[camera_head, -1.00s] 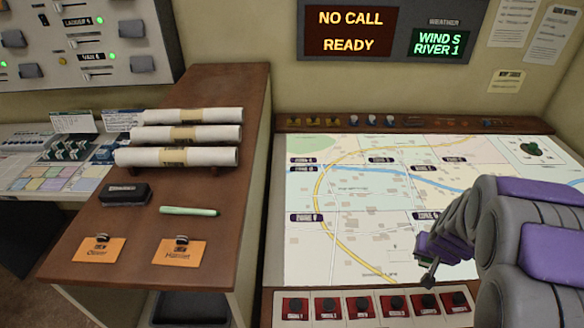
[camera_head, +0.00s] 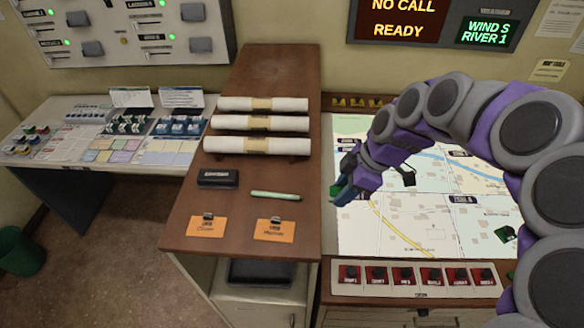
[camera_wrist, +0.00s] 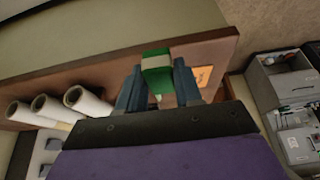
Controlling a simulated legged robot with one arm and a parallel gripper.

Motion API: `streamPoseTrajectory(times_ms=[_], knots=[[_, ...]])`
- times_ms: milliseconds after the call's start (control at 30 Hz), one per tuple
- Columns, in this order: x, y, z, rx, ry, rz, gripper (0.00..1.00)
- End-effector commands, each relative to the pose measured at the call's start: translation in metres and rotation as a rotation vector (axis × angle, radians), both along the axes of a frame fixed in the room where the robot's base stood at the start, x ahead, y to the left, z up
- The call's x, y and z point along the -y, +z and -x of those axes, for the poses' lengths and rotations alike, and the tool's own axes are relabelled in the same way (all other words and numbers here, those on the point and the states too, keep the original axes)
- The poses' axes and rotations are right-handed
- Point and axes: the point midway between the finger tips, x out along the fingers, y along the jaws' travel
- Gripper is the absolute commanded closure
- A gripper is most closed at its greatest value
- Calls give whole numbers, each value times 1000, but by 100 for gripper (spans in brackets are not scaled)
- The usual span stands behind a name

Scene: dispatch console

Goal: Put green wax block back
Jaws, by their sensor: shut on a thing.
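The green wax block (camera_wrist: 157,68), green with a pale band, sits between the two fingertips of my gripper (camera_wrist: 158,86) in the wrist view. My gripper is shut on it. In the head view my gripper (camera_head: 344,192) is above the left edge of the map table, near the brown desk top. The block is hard to make out there against the dark fingers.
The brown desk (camera_head: 262,88) bears three paper rolls (camera_head: 262,124), a black case (camera_head: 218,178), a pale green pen (camera_head: 276,195) and two orange cards (camera_head: 274,230). Farther left, a low table (camera_head: 75,155) holds small coloured pieces (camera_head: 27,137).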

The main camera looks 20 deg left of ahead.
Motion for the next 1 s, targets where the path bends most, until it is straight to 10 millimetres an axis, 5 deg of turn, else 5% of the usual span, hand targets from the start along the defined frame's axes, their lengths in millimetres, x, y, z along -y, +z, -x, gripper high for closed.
streamPoseTrajectory(times_ms=[733, 1000], knots=[[-130, -10, -64, 4, 20, -5, 94], [-144, -20, -67, 2, 19, 1, 94]])
